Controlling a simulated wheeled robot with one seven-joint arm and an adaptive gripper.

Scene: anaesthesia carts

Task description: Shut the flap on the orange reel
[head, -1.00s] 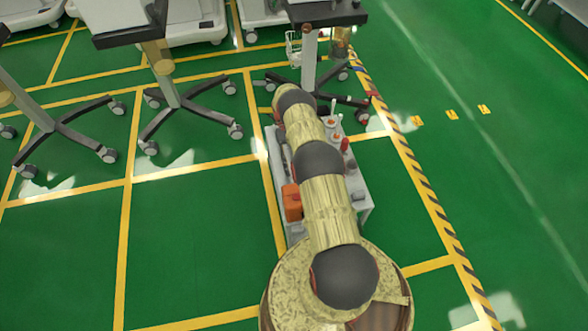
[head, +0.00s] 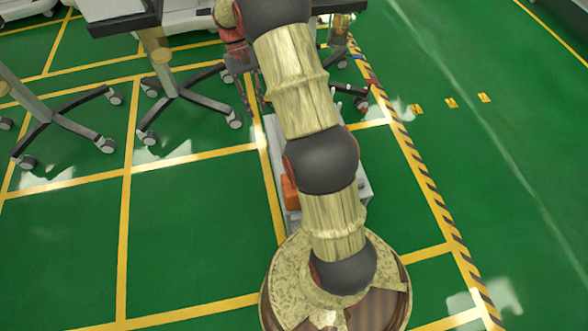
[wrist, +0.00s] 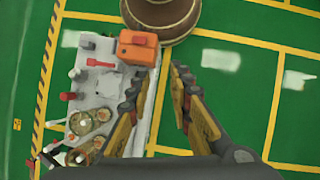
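The orange reel (wrist: 137,48) sits at the end of the white cart top (wrist: 108,50) in the wrist view, near my round base. A darker red-orange piece shows on it, but I cannot tell whether this is the flap or how the flap stands. In the head view only part of the orange reel (head: 291,193) shows, beside my arm. My gripper (wrist: 158,78) is open and empty, its two fingers spread apart. In the wrist view its left fingertip appears just below the reel, with no clear contact. In the head view my gripper (head: 254,95) hangs left of the arm, beyond the cart's far end.
The cart top also bears a red-handled item (wrist: 99,63), round clear-topped vessels (wrist: 82,121) and small red and dark parts. Wheeled stands (head: 180,98) fill the back left of the head view. Green floor (head: 190,225) is clear left and right of the cart.

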